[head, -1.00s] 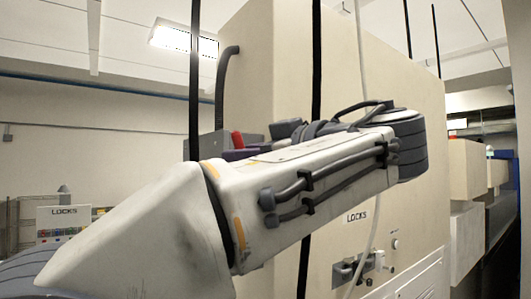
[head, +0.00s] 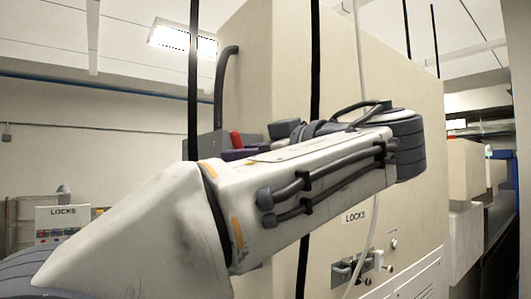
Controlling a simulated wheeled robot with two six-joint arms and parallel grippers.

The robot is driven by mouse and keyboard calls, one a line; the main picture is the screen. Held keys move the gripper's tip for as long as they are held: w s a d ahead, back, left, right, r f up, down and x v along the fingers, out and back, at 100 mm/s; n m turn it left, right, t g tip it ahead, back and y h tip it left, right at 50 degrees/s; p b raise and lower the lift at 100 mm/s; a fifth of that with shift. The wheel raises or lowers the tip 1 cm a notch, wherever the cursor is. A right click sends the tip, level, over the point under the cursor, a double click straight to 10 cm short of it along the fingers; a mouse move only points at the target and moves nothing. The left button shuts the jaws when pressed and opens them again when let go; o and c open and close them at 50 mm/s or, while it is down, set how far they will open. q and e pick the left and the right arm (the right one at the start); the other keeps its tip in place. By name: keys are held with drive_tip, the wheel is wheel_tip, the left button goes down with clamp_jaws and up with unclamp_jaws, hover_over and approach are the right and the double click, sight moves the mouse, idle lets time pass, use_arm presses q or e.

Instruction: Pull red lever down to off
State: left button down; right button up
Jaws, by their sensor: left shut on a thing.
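A small red piece (head: 236,138), which looks like the red lever's handle, shows just above my arm, left of centre. It stands roughly upright in front of the cream cabinet's left edge. My left gripper (head: 238,154) is at it, with dark purplish parts just below the red, and is shut on it. My left arm's pale links cover most of the gripper and the lower part of the lever. A grey box (head: 205,146) shows just left of the red piece. My right gripper is not in view.
The tall cream cabinet (head: 375,80) fills the centre and right, with a latch (head: 350,270) and a LOCKS label low on it. Thin black uprights (head: 194,70) stand close to my arm. A LOCKS board (head: 62,222) is at far left. Conveyor structures recede at far right.

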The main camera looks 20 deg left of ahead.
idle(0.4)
use_arm(q)
drive_tip(key=shift+s+a+f+n+h+b, duration=0.25)
drive_tip(key=shift+s+a+f+n+b, duration=0.3)
drive_tip(key=shift+n+b, duration=1)
drive_tip(key=shift+s+a+f+n+h+b, duration=0.25)
drive_tip(key=shift+s+f+n+b, duration=0.4)
drive_tip(key=shift+b, duration=1.75)
drive_tip(key=shift+s+a+f+n+h+b, duration=0.2)
drive_tip(key=shift+s+a+f+n+b, duration=0.7)
drive_tip(key=shift+b, duration=1.05)
drive_tip(key=shift+w+d+r, duration=0.2)
drive_tip(key=shift+d+r, duration=0.15)
drive_tip(key=shift+d, duration=0.05)
drive_tip(key=c, duration=0.8)
unclamp_jaws()
